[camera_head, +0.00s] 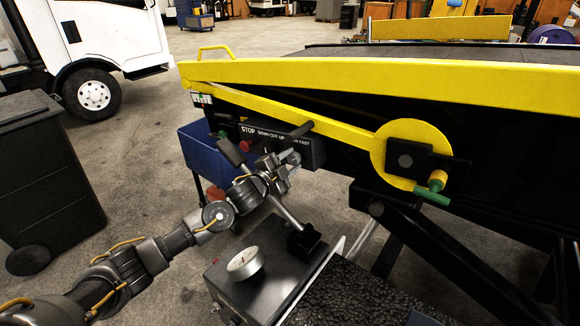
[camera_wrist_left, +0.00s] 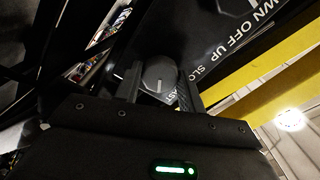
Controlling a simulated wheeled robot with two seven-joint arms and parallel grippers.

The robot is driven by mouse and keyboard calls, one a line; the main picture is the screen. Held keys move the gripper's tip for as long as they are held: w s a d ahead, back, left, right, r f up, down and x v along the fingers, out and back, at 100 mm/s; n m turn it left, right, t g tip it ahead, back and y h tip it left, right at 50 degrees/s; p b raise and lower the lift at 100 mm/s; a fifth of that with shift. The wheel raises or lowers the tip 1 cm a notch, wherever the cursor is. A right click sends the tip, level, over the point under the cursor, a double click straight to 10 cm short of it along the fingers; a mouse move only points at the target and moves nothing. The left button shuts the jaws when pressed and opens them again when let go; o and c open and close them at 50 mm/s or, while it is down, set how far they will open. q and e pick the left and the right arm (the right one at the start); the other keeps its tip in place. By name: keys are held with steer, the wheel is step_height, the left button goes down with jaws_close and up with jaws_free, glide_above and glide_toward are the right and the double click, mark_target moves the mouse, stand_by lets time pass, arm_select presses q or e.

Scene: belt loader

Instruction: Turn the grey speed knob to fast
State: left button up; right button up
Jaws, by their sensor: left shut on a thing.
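The grey speed knob (camera_wrist_left: 159,74) shows in the left wrist view as a round cap with a pale pointer line, between my two fingers. My left gripper (camera_wrist_left: 157,88) is shut on it. In the head view my left gripper (camera_head: 290,158) is at the lower right part of the black control panel (camera_head: 312,153), and hides the knob there. The panel carries white lettering: STOP, DOWN OFF UP, and FAST. In the wrist view a finger covers part of the SLOW and FAST lettering. I cannot tell exactly where the pointer stands on the scale. My right gripper is not in view.
The yellow belt loader rail (camera_head: 380,72) runs above the panel. A yellow disc (camera_head: 405,135) with a green-handled crank is at right. A blue bin (camera_head: 200,155) is behind my gripper. A grey box with a round gauge (camera_head: 245,262) and a lever stands below.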

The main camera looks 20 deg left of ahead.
arm_select(q)
steer(key=m+b, duration=0.2)
steer(key=m, duration=0.1)
steer(key=shift+f+m, duration=0.15)
steer(key=shift+m, duration=0.15)
steer(key=shift+m+b, duration=0.95)
steer(key=shift+m, duration=0.45)
steer(key=o, duration=1)
steer(key=shift+c, duration=0.2)
